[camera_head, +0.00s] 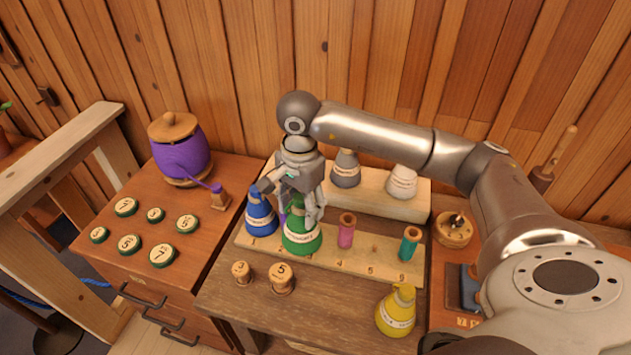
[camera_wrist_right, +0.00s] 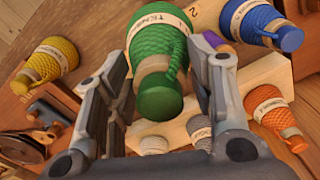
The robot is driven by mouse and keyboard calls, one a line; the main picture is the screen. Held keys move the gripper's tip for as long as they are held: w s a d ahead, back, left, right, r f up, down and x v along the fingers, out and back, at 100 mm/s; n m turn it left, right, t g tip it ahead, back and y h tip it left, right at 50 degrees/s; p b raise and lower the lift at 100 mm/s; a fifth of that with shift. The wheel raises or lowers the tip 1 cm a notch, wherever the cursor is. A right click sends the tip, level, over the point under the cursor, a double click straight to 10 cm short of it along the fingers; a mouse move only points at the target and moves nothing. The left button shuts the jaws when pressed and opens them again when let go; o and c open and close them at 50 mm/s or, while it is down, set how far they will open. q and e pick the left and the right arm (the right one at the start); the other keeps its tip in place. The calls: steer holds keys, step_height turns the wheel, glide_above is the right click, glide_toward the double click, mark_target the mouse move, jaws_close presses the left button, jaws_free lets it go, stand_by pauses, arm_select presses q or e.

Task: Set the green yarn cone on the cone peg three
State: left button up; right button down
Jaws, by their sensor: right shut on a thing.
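The green yarn cone (camera_head: 302,238) stands upright over the numbered board (camera_head: 375,257), around where position three lies; it also shows in the wrist view (camera_wrist_right: 158,65). My right gripper (camera_head: 298,196) is above it, fingers on both sides of its narrow top, shut on it. The cone hides peg three and its number, so I cannot tell whether its base is seated on the board. The blue cone (camera_head: 261,214) stands to its left at the board's end. A purple spool (camera_wrist_right: 216,42) is partly hidden between them. My left gripper is not in view.
A pink spool (camera_head: 346,230) and a teal spool (camera_head: 410,243) stand right of the green cone. Grey (camera_head: 345,170) and white (camera_head: 402,182) cones are on the back shelf. A yellow cone (camera_head: 396,312) and two numbered wooden spools (camera_head: 281,279) stand in front.

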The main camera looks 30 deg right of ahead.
steer(key=w+d+f+m, duration=0.2)
steer(key=w+d+m, duration=0.3)
steer(key=d+m, duration=0.3)
steer(key=shift+m, duration=0.7)
steer(key=shift+s+a+f+b, duration=0.15)
steer(key=shift+f+b, duration=0.3)
steer(key=shift+f, duration=0.4)
steer(key=shift+w+a+f+b, duration=0.1)
steer(key=shift+a+f+b, duration=0.1)
steer(key=shift+f+b, duration=0.45)
steer(key=shift+s+a+f+b, duration=0.15)
steer(key=shift+f+b, duration=0.15)
steer(key=shift+f, duration=0.7)
steer(key=shift+f+b, duration=0.8)
steer(key=shift+f, duration=0.15)
steer(key=shift+f+b, duration=0.6)
steer(key=shift+b, duration=0.15)
steer(key=c, duration=0.9)
jaws_free()
steer(key=shift+s, duration=0.1)
